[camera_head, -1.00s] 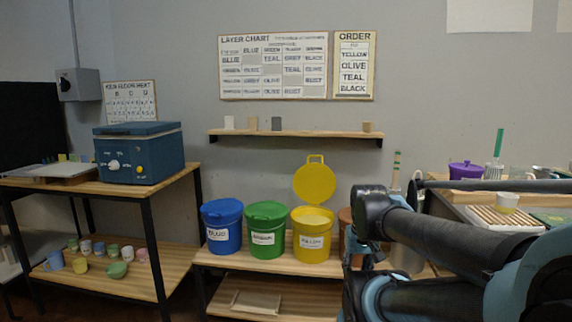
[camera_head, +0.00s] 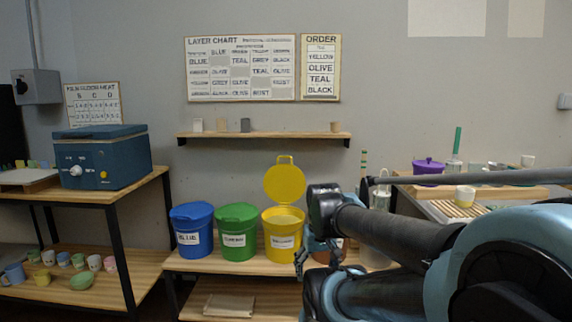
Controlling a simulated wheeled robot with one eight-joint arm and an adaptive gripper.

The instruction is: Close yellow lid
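The yellow bucket (camera_head: 281,243) stands on the low wooden bench at the right end of a row of lidded buckets. Its yellow lid (camera_head: 285,184) stands upright behind the rim, open, with its loop handle at the top. Pale yellow material shows inside the bucket. My gripper (camera_head: 305,262) is at the end of my arm, in front of and just right of the yellow bucket in the picture. It is small, dark and partly hidden by my arm, so its opening cannot be made out.
A blue bucket (camera_head: 194,239) and a green bucket (camera_head: 238,240) stand left of the yellow one, lids shut. A brown container (camera_head: 322,252) is partly hidden behind my arm. A wall shelf (camera_head: 265,135) hangs above. A kiln (camera_head: 101,157) stands at left, a cluttered table at right.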

